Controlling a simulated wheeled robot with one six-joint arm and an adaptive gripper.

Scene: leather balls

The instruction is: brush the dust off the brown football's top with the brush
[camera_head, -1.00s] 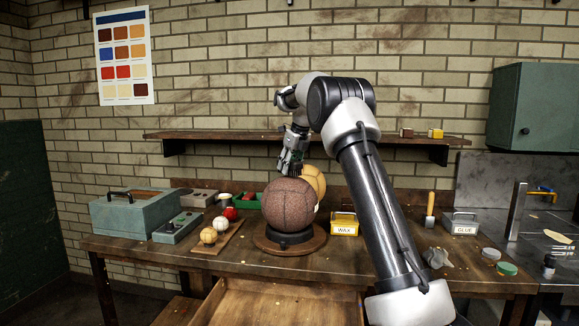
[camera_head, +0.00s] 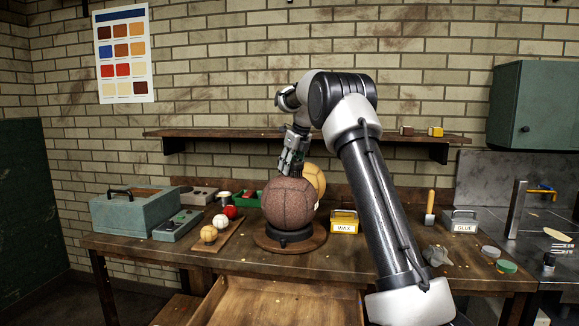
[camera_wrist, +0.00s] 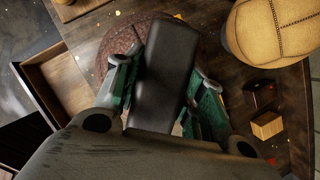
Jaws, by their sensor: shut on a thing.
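The brown football (camera_head: 290,204) sits on a black ring stand on a round wooden base (camera_head: 268,243) on the workbench. My gripper (camera_head: 290,168) points down right above the ball's top. In the wrist view my gripper (camera_wrist: 160,95) is shut on a dark, block-shaped thing, the brush (camera_wrist: 165,70), which reaches over the brown football (camera_wrist: 112,42). The bristles are hidden, so I cannot tell whether they touch the leather. Dust on the ball's top is too small to make out.
A yellow ball (camera_head: 315,178) stands close behind the brown one; it also shows in the wrist view (camera_wrist: 270,30). A yellow wax tin (camera_head: 344,222) is to the right. Small balls on a board (camera_head: 218,236) lie to the left. A shelf (camera_head: 230,136) runs behind; an open drawer (camera_head: 280,302) is in front.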

